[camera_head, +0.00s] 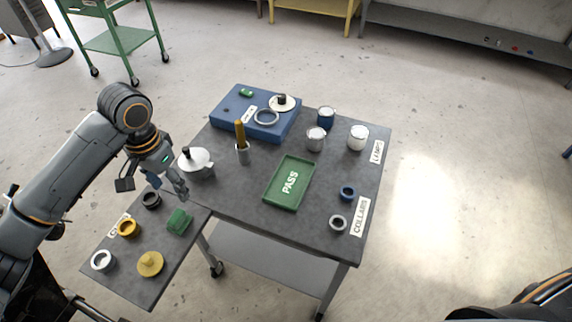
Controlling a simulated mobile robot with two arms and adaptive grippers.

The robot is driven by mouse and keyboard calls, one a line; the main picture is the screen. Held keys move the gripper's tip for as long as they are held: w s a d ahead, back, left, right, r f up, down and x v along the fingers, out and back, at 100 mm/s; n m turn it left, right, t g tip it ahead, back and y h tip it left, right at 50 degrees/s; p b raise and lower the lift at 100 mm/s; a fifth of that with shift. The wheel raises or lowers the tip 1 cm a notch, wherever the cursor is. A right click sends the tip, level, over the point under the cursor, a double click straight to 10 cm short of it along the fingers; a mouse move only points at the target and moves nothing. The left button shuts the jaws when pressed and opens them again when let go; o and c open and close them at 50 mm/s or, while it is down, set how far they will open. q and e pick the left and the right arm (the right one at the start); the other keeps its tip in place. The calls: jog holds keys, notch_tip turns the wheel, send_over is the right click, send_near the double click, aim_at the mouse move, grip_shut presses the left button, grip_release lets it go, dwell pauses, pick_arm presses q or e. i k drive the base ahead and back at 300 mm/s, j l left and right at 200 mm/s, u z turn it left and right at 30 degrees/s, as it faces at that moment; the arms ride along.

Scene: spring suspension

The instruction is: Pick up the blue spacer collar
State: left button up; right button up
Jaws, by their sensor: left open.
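The blue spacer collar (347,193) is a small ring lying on the right part of the dark table, just above the COLLARS label (360,217). A grey collar (337,223) lies just below it. My left gripper (182,194) is open and empty over the left side, near the join of the side shelf and the table. It is far to the left of the blue collar, with the green PASS tray between them. My right gripper is not in view.
The green PASS tray (289,183) lies mid-table. A blue fixture box (236,114) stands at the back, an upright orange-brown rod (240,133) left of centre. Cylindrical pots (357,138) stand back right. The side shelf (135,284) holds several rings and a green block (179,221).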

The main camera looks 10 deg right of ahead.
aim_at(349, 188)
jog(key=z, duration=1)
